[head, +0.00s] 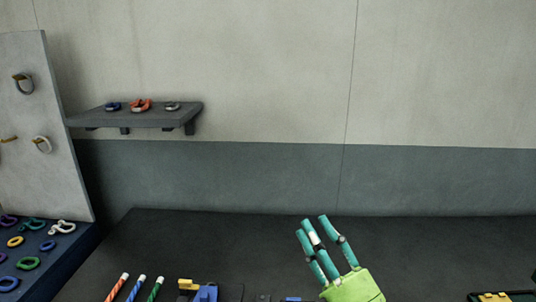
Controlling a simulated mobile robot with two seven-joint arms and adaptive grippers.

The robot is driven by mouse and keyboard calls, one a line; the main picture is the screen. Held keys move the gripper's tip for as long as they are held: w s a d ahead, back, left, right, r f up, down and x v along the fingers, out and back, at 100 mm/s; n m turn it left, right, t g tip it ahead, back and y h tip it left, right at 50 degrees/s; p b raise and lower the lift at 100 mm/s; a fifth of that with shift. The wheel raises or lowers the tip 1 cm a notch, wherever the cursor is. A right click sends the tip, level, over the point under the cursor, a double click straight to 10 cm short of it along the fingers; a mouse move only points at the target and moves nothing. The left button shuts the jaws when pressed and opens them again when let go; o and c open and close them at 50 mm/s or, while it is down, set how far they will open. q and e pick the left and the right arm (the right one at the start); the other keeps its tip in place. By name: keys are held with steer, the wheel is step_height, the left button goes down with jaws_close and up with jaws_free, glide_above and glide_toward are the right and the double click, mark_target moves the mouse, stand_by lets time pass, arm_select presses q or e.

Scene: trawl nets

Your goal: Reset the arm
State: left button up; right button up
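My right gripper (316,226) shows at the lower middle of the head view, with a lime-green palm and teal fingers. It points up and slightly left above the dark work surface (420,250). Its fingers are spread apart, with nothing visible between them. It appears clear of the objects at the front edge. My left gripper is not in view.
A grey wall shelf (140,116) holds several small shackle-like pieces. A pale upright panel (55,185) with hanging rings and a blue board (52,262) with coloured links stand at left. Striped sticks (135,290), a blue-and-yellow item (205,292) and a dark box (478,297) line the front.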

steer(key=s+d+f+m+g+h, duration=0.1)
steer(key=d+f+m+g+h, duration=0.1)
steer(key=d+f+m+h, duration=0.45)
steer(key=s+d+f+m+g+h, duration=0.1)
steer(key=f+m+g+h, duration=0.15)
steer(key=f, duration=0.65)
steer(key=s+d+f+m+g+h, duration=0.1)
steer(key=d+f+m+g+h, duration=0.2)
steer(key=f+m, duration=0.3)
steer(key=s+d+f+m+g, duration=0.1)
steer(key=s+f+m+g, duration=0.2)
steer(key=s+f+g, duration=1.05)
steer(key=s+f+t+b, duration=0.1)
steer(key=s+f+b, duration=0.25)
steer(key=f, duration=1.25)
steer(key=s+f+t+b, duration=0.2)
steer(key=s+f, duration=0.2)
steer(key=f, duration=1.2)
arm_select(q)
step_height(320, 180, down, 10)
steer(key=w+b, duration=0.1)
steer(key=b, duration=0.3)
arm_select(e)
steer(key=s+d+f+g, duration=0.1)
steer(key=s+d+f, duration=0.2)
steer(key=s+f, duration=1.2)
step_height(320, 180, down, 2)
steer(key=shift+s+g, duration=0.3)
